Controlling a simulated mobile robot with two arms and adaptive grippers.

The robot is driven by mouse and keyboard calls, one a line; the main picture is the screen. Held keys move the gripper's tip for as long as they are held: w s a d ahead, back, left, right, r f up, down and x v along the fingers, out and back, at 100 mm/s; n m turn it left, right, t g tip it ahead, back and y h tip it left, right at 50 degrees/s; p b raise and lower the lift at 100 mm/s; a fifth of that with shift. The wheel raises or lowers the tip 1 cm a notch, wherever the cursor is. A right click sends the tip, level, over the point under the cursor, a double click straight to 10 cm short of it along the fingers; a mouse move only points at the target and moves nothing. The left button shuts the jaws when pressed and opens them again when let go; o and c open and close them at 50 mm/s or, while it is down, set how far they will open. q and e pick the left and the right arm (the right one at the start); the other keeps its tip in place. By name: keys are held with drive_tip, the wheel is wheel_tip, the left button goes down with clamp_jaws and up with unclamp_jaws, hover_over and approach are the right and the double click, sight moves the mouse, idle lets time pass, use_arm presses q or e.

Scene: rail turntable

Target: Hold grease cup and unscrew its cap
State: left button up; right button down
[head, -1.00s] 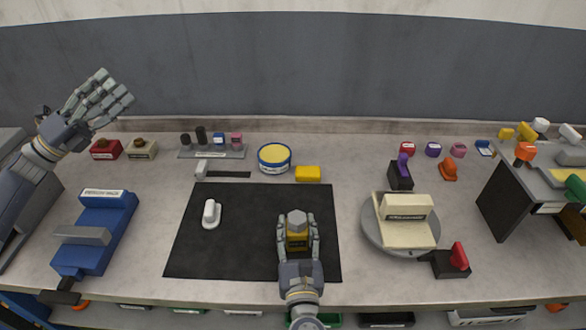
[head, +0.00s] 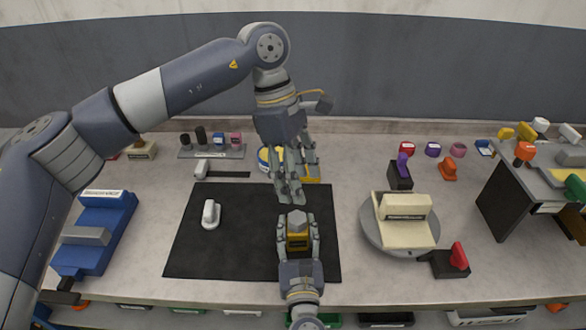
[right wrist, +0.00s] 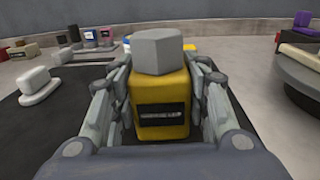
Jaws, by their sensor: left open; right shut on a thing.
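The grease cup (head: 298,243) has a yellow body and a grey faceted cap (head: 296,217). It stands upright on the right part of the black mat. My right gripper (head: 298,236) is shut on its body, fingers on both sides. In the right wrist view the yellow body (right wrist: 160,108) with its dark label sits between the fingers, and the grey cap (right wrist: 157,52) is on top. My left gripper (head: 290,192) is open and empty, fingers pointing down, just above and behind the cap. It looks apart from the cap, though the exact gap is hard to judge.
A white handled piece (head: 210,214) lies on the left of the black mat (head: 245,255). A blue vise (head: 95,235) is at left. A turntable (head: 372,232) with a cream block is at right. My left arm hides part of a yellow-topped tin (head: 264,160).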

sight(293, 217)
use_arm(q)
drive_tip(key=f+y, duration=0.1)
drive_tip(key=f, duration=0.2)
drive_tip(key=f+t+y, duration=0.1)
drive_tip(key=f, duration=0.3)
drive_tip(key=w+a+f+m+t, duration=0.1)
drive_tip(key=f, duration=0.3)
drive_tip(key=shift+f+y, duration=0.25)
drive_tip(key=shift+y, duration=0.15)
drive_tip(key=c, duration=1.2)
drive_tip(key=shift+o, duration=0.2)
drive_tip(key=n, duration=0.6)
drive_tip(key=shift+s, duration=0.25)
